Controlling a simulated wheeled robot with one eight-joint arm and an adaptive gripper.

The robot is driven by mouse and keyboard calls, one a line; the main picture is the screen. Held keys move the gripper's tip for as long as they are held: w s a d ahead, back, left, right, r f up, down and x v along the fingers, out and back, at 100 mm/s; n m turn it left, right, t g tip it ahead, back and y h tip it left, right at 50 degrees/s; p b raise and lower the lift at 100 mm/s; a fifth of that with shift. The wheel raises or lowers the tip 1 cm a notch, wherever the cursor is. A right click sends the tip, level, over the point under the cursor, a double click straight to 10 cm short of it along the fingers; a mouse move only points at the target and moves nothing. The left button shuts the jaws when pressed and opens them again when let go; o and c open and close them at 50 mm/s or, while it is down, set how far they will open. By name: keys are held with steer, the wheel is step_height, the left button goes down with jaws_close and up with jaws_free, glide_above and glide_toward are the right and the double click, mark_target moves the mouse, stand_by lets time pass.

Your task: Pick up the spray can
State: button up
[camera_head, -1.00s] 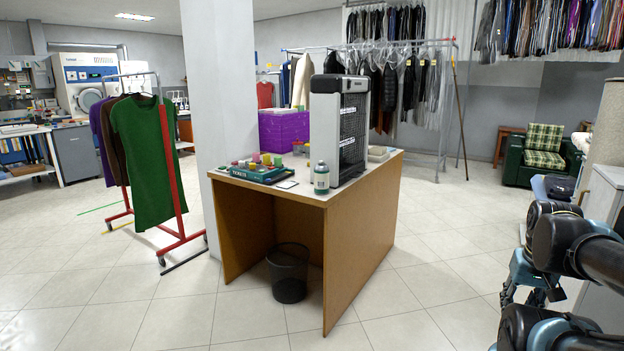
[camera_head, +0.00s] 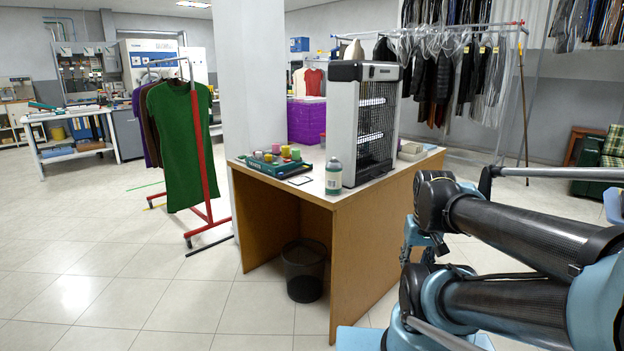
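A small upright container (camera_head: 333,177) with a green body, pale label and grey top stands near the front edge of the wooden desk (camera_head: 347,215); it is the likeliest spray can, but I cannot read its label. It stands just left of a tall grey heater-like unit, with a small gap or none. My arm fills the lower right, in front of the desk's right side. My gripper (camera_head: 418,240) seems to show only in part behind the arm links, right of the container and apart from it. Its fingers are too hidden to tell open from shut.
The grey unit (camera_head: 364,122) stands behind the container. A tray (camera_head: 263,170) with several colourful pots is on its left. A black wire bin (camera_head: 304,268) stands under the desk. A red garment rack (camera_head: 205,165) stands left; the floor front left is clear.

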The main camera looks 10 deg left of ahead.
mark_target(335, 158)
steer(key=shift+w, duration=0.4)
steer(key=shift+d, duration=0.1)
steer(key=o, duration=0.4)
steer(key=shift+r, duration=0.1)
steer(key=o, duration=0.7)
steer(key=shift+r, duration=0.9)
steer(key=w+a+r+n+y, duration=0.1)
steer(key=w+a+r+n, duration=0.3)
steer(key=w, duration=0.6)
steer(key=w+a+r+n+y, duration=0.1)
steer(key=w+a+r+n, duration=0.1)
steer(key=w+a+r, duration=0.65)
steer(key=w+a+r+n+y, duration=0.15)
steer(key=w+n, duration=0.25)
steer(key=w, duration=0.9)
steer(key=shift+h, duration=0.45)
steer(key=w+a, duration=0.2)
steer(key=a, duration=0.1)
steer(key=w+a, duration=0.3)
steer(key=w+a+r, duration=0.1)
steer(key=w+a, duration=0.1)
steer(key=a, duration=0.1)
steer(key=shift+w+a, duration=0.25)
steer(key=shift+a, duration=0.1)
steer(key=shift+x, duration=2.6)
